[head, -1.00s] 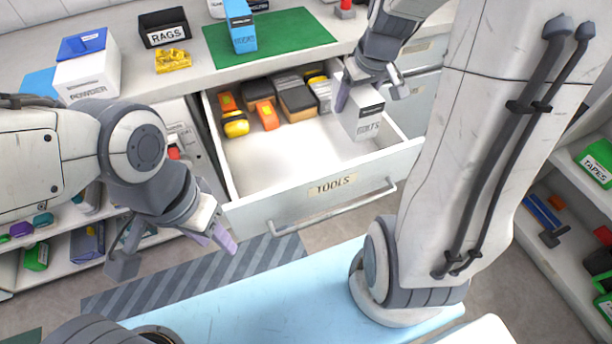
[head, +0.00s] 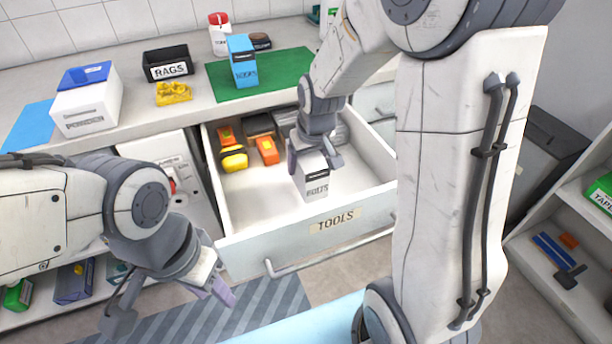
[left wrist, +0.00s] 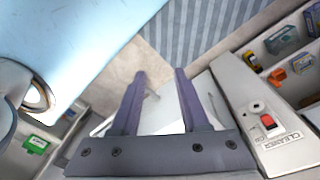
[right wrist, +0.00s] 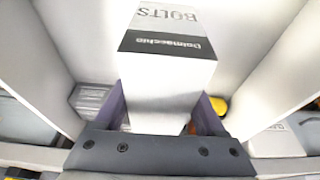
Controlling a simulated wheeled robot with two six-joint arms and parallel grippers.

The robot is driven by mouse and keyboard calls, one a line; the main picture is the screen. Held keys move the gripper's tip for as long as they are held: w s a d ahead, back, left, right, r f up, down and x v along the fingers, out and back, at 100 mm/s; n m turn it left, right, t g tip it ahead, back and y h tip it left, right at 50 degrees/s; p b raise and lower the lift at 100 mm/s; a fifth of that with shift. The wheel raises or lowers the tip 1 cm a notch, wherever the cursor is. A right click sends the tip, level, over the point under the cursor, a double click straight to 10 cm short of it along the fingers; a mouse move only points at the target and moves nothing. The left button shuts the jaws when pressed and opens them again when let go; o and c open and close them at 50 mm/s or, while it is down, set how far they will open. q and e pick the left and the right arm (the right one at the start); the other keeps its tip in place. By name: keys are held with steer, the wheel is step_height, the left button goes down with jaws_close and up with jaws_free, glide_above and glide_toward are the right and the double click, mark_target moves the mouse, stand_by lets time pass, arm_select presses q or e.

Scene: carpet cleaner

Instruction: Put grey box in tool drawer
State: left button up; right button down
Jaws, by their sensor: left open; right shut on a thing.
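The grey box, white and grey and marked BOLTS (head: 314,186), is upright inside the open TOOLS drawer (head: 262,250), towards its front and middle. My right gripper (head: 314,160) is shut on the box from above. In the right wrist view the box (right wrist: 166,75) sits between the fingers, its label face at the top; the head view does not settle whether its base touches the drawer floor. My left gripper (head: 170,305) is open and empty, outside the drawer at front left. In the left wrist view its fingers (left wrist: 159,75) are spread apart.
At the drawer's back lie a yellow tool (head: 234,161), an orange one (head: 267,151) and dark and grey blocks, partly hidden by my right arm. The worktop above holds a POWDER box (head: 88,107), a RAGS bin (head: 167,64) and a blue box (head: 242,62).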

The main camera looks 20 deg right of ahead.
steer(key=shift+f+b, duration=0.5)
steer(key=shift+f, duration=1.45)
